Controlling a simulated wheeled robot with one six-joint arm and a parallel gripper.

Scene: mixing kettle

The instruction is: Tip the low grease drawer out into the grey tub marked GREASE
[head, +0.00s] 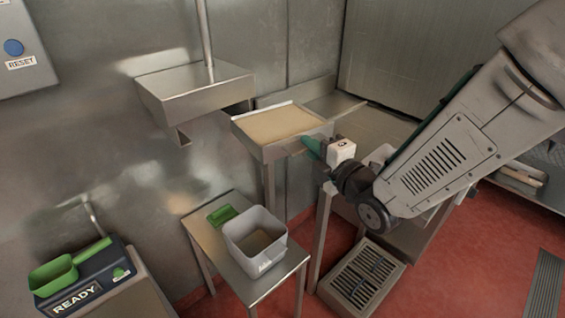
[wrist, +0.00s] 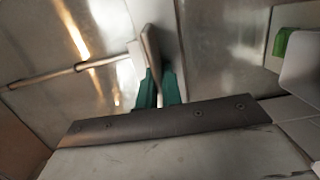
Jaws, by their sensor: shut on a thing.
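A shallow steel tray (head: 261,155) full of flat tan stuff looks to be the grease drawer. It appears level in the head view. My gripper (head: 309,147) has its teal fingers at the tray's right front edge. In the wrist view my gripper (wrist: 160,88) is shut on a grey metal piece (wrist: 150,50), apparently part of the drawer; most of the drawer is hard to make out there. The grey tub (head: 274,261) stands below and in front of the tray, open at the top, with a tan patch inside. Its front label is too small to read.
The tub stands on a small steel table (head: 211,243) beside a green item (head: 222,214). A steel box (head: 196,93) hangs from a pole behind. A READY unit (head: 85,285) with a green scoop is at lower left. A slatted box (head: 362,277) sits on the red floor.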

